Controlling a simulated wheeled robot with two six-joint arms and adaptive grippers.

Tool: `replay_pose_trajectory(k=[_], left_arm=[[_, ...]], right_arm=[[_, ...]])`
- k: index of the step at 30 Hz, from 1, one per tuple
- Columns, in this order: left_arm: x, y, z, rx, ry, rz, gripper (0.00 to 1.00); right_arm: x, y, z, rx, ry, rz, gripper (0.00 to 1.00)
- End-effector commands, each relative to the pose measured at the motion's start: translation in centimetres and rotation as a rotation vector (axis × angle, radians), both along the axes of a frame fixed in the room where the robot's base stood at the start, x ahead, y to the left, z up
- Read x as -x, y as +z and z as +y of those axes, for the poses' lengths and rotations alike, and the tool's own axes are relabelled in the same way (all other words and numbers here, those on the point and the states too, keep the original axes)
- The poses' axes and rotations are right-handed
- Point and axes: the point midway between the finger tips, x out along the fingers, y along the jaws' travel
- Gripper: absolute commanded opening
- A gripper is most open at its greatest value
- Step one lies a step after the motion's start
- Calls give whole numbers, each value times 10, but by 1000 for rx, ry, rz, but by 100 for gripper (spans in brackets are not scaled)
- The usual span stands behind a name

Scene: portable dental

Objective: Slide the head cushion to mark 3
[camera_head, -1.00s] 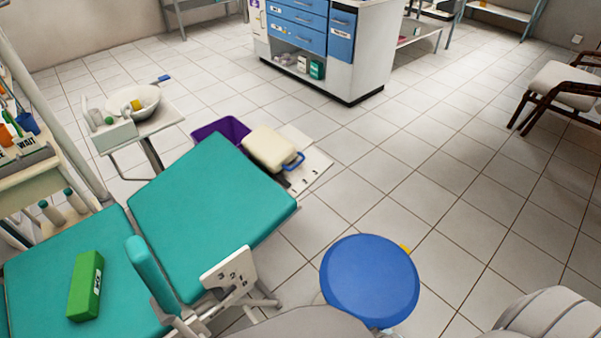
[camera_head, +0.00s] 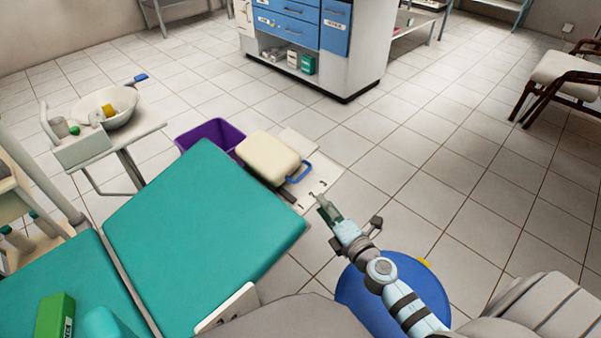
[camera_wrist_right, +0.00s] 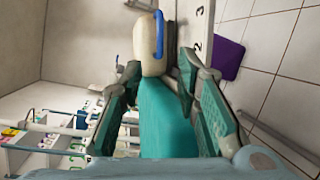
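The head cushion (camera_head: 272,157) is a cream pad with a blue handle (camera_head: 298,172) on its right side. It sits at the top end of the teal dental chair (camera_head: 195,225), on a white plate (camera_head: 322,176) with dark marks. In the right wrist view the cushion (camera_wrist_right: 151,48) and its blue handle (camera_wrist_right: 159,34) lie ahead, beyond the fingertips. My right gripper (camera_head: 325,206) is open and empty, to the lower right of the handle and apart from it. Its spread fingers (camera_wrist_right: 155,72) frame the view. My left gripper is out of view.
A blue stool (camera_head: 385,290) is under my right arm. A side table with a white bowl (camera_head: 108,105) is at left.

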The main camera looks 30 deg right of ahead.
Motion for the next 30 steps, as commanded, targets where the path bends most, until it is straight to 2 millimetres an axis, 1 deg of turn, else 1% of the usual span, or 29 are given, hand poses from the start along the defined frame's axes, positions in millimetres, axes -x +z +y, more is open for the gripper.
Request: replay_pose_trajectory(k=[4,6,9,12,15,19,27,29,30], left_arm=[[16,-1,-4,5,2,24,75],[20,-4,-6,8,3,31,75],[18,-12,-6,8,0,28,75],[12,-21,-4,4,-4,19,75],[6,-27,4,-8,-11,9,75],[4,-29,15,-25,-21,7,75],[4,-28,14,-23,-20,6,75],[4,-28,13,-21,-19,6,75],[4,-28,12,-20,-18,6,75]], right_arm=[[-28,-3,-4,-4,-12,-2,30],[-47,-6,-5,-5,-14,-1,30],[-76,-11,-6,-5,-15,-2,30],[-100,-16,-6,-4,-14,-1,30],[-118,-18,-5,-5,-13,-1,30],[-130,-19,-5,-5,-13,0,30],[-132,-17,-4,-6,-11,1,30],[-132,-17,-4,-6,-11,1,20],[-132,-17,-4,-6,-11,1,14]])
